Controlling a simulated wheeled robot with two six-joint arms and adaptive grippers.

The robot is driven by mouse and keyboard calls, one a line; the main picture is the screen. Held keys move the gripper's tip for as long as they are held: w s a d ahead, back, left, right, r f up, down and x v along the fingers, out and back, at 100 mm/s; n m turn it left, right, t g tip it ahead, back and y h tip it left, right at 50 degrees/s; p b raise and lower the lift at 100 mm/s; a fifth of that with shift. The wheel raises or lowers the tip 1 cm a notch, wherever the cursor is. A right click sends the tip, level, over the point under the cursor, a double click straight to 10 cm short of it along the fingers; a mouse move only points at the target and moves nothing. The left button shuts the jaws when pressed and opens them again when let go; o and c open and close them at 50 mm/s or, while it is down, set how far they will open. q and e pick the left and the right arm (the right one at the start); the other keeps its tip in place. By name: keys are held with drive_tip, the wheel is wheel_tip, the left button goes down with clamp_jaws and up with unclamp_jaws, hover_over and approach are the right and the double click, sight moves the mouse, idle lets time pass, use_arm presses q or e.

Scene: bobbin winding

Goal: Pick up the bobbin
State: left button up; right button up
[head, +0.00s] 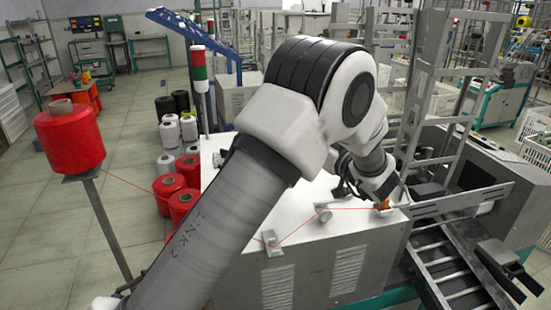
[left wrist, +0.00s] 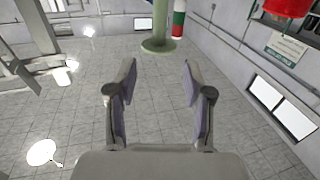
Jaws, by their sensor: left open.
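My left arm comes in from the lower left in the head view and reaches over the white cabinet (head: 230,180). Its far end (head: 378,180) points down at the cabinet's right side, where a small orange part (head: 383,204) shows beside it; I cannot tell whether this is the bobbin or whether they touch. In the left wrist view my left gripper (left wrist: 158,64) is open, with nothing between its fingers, only tiled floor behind. A large red thread spool (head: 70,138) stands on a post at the left. My right gripper is not in view.
A red thread (head: 130,184) runs from the spool towards the cabinet top. Red and white spools (head: 168,188) stand on the floor left of the cabinet. A rail chute (head: 440,262) and a dark pronged part (head: 505,268) lie at the lower right. Racks stand behind.

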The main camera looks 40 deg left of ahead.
use_arm(q)
wheel_tip(320, 180, down, 5)
drive_tip(key=b, duration=0.4)
drive_tip(key=p+x, duration=0.4)
drive_tip(key=x, duration=0.8)
drive_tip(key=shift+d+r, duration=0.25)
drive_tip(key=shift+r, duration=0.1)
clamp_jaws()
drive_tip(key=shift+a, duration=0.1)
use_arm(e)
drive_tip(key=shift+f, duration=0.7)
